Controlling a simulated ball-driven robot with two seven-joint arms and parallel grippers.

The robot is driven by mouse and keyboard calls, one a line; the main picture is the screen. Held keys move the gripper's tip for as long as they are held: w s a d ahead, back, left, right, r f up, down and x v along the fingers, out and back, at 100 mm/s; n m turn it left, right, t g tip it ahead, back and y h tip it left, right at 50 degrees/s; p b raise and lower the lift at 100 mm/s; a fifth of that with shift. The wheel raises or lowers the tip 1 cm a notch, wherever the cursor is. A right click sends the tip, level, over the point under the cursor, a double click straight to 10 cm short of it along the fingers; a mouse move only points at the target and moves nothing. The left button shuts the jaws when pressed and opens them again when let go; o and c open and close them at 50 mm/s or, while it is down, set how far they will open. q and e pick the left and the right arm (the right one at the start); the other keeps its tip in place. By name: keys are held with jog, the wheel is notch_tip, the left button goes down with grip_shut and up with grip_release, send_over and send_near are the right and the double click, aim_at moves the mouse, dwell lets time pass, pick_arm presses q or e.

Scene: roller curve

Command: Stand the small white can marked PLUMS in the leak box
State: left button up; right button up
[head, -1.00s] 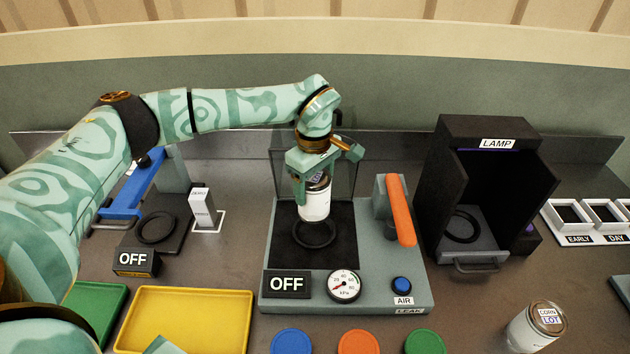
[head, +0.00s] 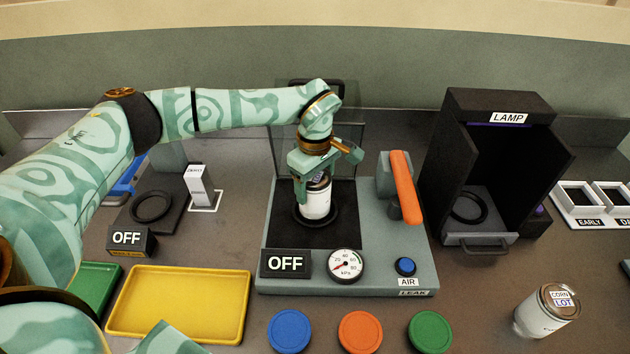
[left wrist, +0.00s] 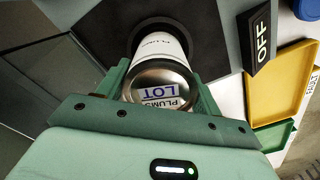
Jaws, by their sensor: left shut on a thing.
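The small white can marked PLUMS (head: 315,204) is upright in my left gripper (head: 314,180), over the black ring (head: 331,218) on the leak box (head: 350,278). In the left wrist view the can's lid (left wrist: 160,88) reads PLUMS LOT and the green fingers of my left gripper (left wrist: 160,85) are shut on it. The can's lower end is at or just above the ring; I cannot tell if it touches the floor of the box. The leak box's clear cover stands raised behind the can. My right gripper is not in view.
An orange lever (head: 404,187), a gauge (head: 346,265) and a blue AIR button (head: 405,266) sit on the leak box. A black LAMP box (head: 500,105) stands right. A CORN can (head: 547,310), yellow tray (head: 180,303) and coloured discs (head: 360,332) lie in front.

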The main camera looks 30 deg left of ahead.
pick_arm(q)
jog(key=shift+p, duration=0.6)
dwell(0.8)
jog(key=shift+f, duration=0.15)
dwell(0.9)
jog(key=o, duration=1.5)
jog(key=shift+o, duration=0.2)
jog(key=shift+r+p, duration=4.1)
jog(key=shift+r, duration=0.45)
jog(key=shift+f, duration=0.1)
